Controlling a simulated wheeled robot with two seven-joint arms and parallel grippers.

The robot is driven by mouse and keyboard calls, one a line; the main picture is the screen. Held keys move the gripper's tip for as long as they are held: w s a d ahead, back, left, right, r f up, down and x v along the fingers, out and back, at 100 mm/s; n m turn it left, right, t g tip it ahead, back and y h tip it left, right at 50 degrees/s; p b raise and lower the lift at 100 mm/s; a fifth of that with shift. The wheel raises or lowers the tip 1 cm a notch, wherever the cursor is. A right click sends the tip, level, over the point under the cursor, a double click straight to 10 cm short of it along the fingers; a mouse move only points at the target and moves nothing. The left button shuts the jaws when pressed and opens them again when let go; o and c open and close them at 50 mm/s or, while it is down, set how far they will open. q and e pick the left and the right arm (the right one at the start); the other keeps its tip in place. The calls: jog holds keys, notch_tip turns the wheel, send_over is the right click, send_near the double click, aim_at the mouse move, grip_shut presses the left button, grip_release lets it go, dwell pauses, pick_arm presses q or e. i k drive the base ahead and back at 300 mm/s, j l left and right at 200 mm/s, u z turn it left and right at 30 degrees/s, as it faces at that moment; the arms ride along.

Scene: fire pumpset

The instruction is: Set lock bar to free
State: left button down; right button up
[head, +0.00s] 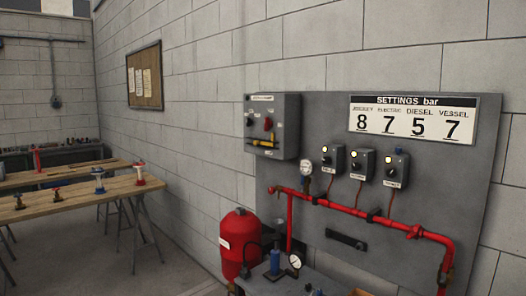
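A grey control box (272,127) is mounted at the upper left of the grey wall panel in the head view. A yellow bar (263,143) lies roughly level across the lower front of the box; it looks like the lock bar. Small markings on the box are too small to read, so I cannot tell which setting the bar is at. Neither of my grippers is in view.
Three small switch boxes (361,164) with lit lamps sit right of the control box. Red pipe (355,211) runs below them. A red vessel (237,243) stands lower left. A settings sign (411,118) hangs upper right. Wooden tables (75,197) stand at left.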

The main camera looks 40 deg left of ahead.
aim_at(255, 142)
jog(key=k+u, duration=0.15)
jog(key=u, duration=1.1)
jog(key=i+z, duration=0.2)
jog(key=z, duration=0.2)
jog(key=i+j+z, duration=0.1)
jog(key=z, duration=0.35)
jog(key=i+j+z, duration=0.1)
jog(key=j, duration=0.2)
jog(key=i+j+z, duration=0.15)
jog(key=j, duration=0.2)
jog(key=i+j+z, duration=0.1)
jog(key=j, duration=0.25)
jog(key=i+j+z, duration=0.1)
jog(key=j, duration=0.25)
jog(key=i+j, duration=0.15)
jog(key=j, duration=0.25)
jog(key=i+j, duration=0.15)
jog(key=j, duration=0.2)
jog(key=i+j, duration=0.15)
jog(key=j, duration=0.25)
jog(key=z, duration=0.05)
